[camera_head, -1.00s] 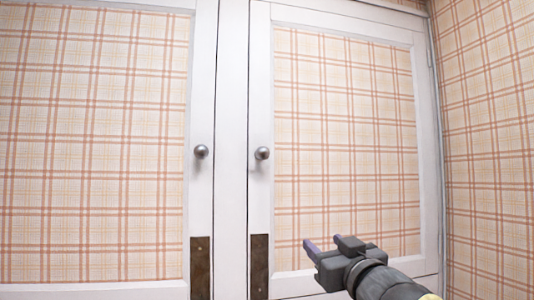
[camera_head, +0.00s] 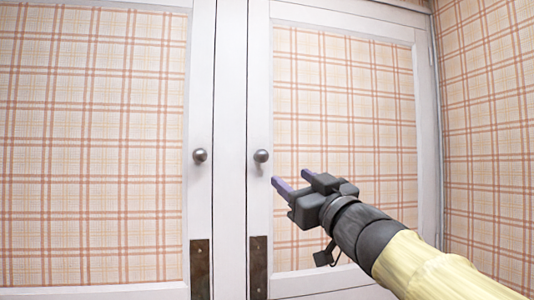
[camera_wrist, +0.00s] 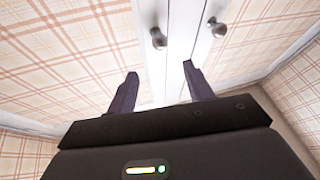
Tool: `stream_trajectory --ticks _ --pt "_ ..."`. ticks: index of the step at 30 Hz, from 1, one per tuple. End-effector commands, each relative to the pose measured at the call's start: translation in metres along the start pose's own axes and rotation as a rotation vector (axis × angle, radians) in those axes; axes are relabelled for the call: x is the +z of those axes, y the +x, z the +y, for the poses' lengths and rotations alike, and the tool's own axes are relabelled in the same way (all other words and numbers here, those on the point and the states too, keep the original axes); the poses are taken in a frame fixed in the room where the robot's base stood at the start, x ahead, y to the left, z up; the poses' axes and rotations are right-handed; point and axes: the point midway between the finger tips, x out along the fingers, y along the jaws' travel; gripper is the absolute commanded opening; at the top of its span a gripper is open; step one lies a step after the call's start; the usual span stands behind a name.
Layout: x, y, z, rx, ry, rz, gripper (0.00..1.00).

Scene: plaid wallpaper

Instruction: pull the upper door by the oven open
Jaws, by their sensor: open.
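Two white-framed doors with plaid panels stand side by side: a left door (camera_head: 95,120) and a right door (camera_head: 345,100). Each has a round grey knob near the middle seam: the left knob (camera_head: 200,156) and the right knob (camera_head: 261,156). Both doors look shut. No oven is in view, so I cannot tell which door is the upper one by it. My gripper (camera_head: 291,178) is open and empty, just below and right of the right knob in the picture, apart from it. In the wrist view, both knobs show beyond the open fingers (camera_wrist: 160,71).
Dark metal plates sit low on the door frames, one on the left (camera_head: 200,268) and one on the right (camera_head: 258,267). A plaid wall (camera_head: 490,130) meets the right door's side at a corner. The space before the left door is clear.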

Motion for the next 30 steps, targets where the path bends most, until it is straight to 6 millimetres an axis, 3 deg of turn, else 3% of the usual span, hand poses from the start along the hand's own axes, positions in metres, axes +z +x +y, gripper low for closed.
stream_trajectory --ticks 18,24,30 --pt "-0.002 0.111 0.000 -0.002 0.002 -0.002 0.51" --pt "-0.001 0.127 0.000 -0.001 0.001 -0.002 0.51" --pt "0.001 0.128 -0.001 0.000 0.000 -0.002 0.51"
